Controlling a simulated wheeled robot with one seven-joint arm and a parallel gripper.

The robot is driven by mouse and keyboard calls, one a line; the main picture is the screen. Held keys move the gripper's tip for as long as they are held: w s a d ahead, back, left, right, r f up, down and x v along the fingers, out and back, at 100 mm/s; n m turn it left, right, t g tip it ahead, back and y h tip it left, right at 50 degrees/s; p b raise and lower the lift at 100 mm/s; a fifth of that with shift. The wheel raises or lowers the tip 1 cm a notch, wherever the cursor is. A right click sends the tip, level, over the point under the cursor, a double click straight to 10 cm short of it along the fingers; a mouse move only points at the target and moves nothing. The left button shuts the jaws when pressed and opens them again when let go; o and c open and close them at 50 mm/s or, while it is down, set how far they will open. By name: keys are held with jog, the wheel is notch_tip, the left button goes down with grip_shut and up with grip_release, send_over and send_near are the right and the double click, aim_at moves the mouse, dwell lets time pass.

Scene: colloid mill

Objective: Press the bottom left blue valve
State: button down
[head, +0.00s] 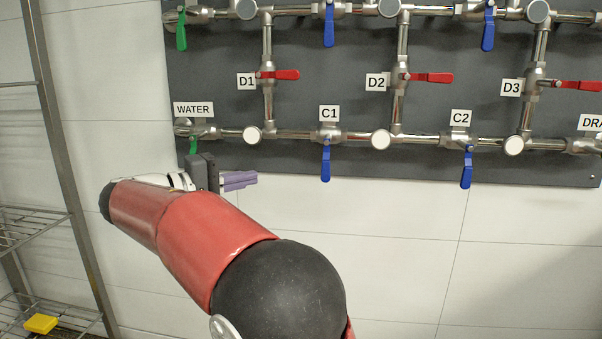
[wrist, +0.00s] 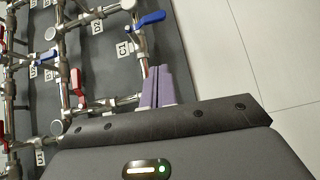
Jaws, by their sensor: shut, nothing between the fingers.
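The bottom left blue valve handle (head: 326,163) hangs straight down from the lower pipe, under the label C1, in the head view. It also shows in the wrist view as a blue lever (wrist: 150,18) above the fingertips. My gripper (head: 252,179) is left of this handle in the head view, near the height of its lower end, with purple fingers pointing right. A gap shows between the fingertips and the handle. In the wrist view the fingers (wrist: 158,82) are together, with nothing between them.
A green WATER handle (head: 193,147) is partly hidden behind my gripper. Another blue handle (head: 467,168) hangs under C2. Red handles D1 (head: 280,75) and D2 (head: 430,77) are above the lower pipe. A metal shelf (head: 62,170) stands at left. The wall below the panel is clear.

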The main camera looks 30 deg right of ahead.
send_near(326, 171)
jog(key=w+d, duration=0.4)
jog(key=d, duration=0.1)
jog(key=shift+s+d+f+b, duration=0.3)
jog(key=shift+s+d+b, duration=0.05)
jog(key=shift+s+d, duration=0.05)
dwell(0.3)
jog(key=shift+f, duration=0.1)
